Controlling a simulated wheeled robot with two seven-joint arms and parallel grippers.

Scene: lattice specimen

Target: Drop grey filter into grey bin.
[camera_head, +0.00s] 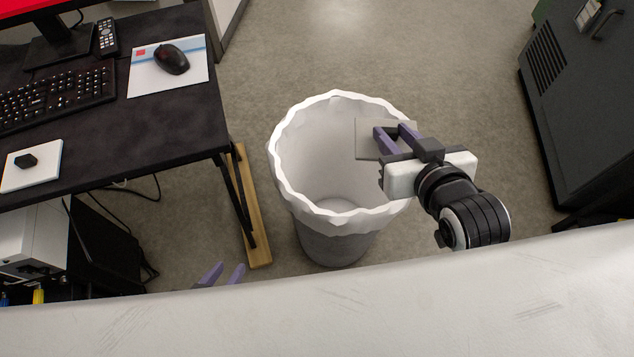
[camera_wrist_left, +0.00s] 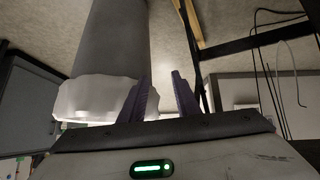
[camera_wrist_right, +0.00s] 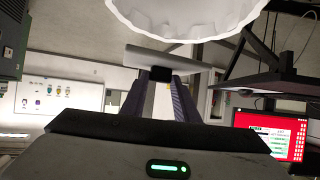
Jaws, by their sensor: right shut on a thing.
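The grey bin (camera_head: 337,240) stands on the floor with a white liner (camera_head: 285,180) folded over its rim. The bin also shows in the left wrist view (camera_wrist_left: 118,40), and its white liner shows at the top of the right wrist view (camera_wrist_right: 185,15). My right gripper (camera_head: 388,138) is shut on the flat grey filter (camera_head: 366,141) and holds it at the right side of the bin's mouth. In the right wrist view the filter (camera_wrist_right: 140,58) shows nearly edge-on between the fingertips. My left gripper (camera_head: 222,273) is open and empty, low beside the bin, partly hidden by a pale surface.
A dark desk (camera_head: 180,120) with keyboard (camera_head: 60,95), mouse (camera_head: 172,59) and remote (camera_head: 107,37) stands left of the bin. A dark cabinet (camera_head: 580,110) stands at the right. A pale surface (camera_head: 320,320) crosses the front. Floor behind the bin is clear.

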